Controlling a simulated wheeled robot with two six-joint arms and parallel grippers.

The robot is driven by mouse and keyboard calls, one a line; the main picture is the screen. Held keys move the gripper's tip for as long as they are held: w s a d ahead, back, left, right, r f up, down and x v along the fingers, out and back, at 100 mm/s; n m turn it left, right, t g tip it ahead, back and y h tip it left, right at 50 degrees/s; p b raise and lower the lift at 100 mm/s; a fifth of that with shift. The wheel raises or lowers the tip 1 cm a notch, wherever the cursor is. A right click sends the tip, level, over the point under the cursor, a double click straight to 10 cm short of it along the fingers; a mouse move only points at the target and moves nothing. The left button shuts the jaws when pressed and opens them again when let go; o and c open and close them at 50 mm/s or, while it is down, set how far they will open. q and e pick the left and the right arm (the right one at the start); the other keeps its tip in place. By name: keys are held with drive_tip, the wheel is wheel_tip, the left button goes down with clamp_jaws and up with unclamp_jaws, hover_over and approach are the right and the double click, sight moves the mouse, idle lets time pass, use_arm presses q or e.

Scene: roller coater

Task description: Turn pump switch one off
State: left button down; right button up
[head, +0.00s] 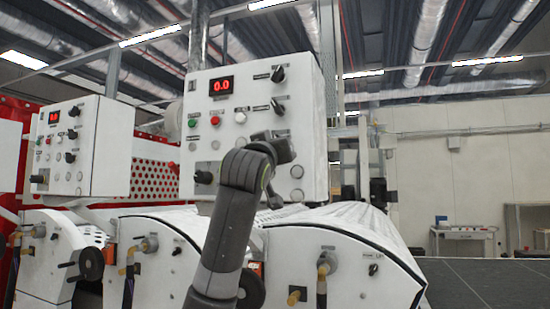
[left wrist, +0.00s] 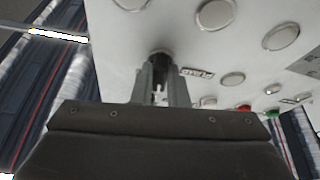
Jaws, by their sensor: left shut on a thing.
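The white control panel (head: 252,92) stands upright at the centre of the head view, with a red 0.0 display, buttons and knobs. My left arm rises in front of it, and the left gripper (head: 284,150) is at its right part. In the left wrist view the gripper (left wrist: 160,82) is shut on a black knob (left wrist: 158,57) on the panel face. A small label (left wrist: 197,73) sits beside the knob, too unclear to read surely. The gripper and wrist hide this knob in the head view. My right gripper is not in view.
Red (head: 215,120) and green (head: 192,122) buttons and another black knob (head: 278,74) are on the same panel. A second similar panel (head: 85,145) stands at left. White roller machine housings (head: 335,265) lie below. Open space is at right.

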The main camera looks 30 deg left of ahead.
use_arm(q)
drive_tip(key=shift+d+n+g+y+b, duration=0.1)
drive_tip(key=shift+n+g+y+b, duration=0.4)
drive_tip(key=shift+n, duration=0.9)
drive_tip(key=shift+d+n+g+y+b, duration=0.1)
drive_tip(key=shift+n+g+y+b, duration=0.35)
drive_tip(key=shift+n, duration=0.95)
drive_tip(key=c, duration=1.4)
unclamp_jaws()
drive_tip(key=shift+a+n+y, duration=0.1)
drive_tip(key=shift+n+y, duration=0.2)
drive_tip(key=shift+y, duration=0.05)
drive_tip(key=shift+c, duration=0.2)
drive_tip(key=b+v, duration=0.7)
drive_tip(key=v, duration=1)
drive_tip(key=shift+s+b, duration=0.25)
drive_tip(key=shift+b, duration=0.15)
drive_tip(key=shift+f, duration=0.15)
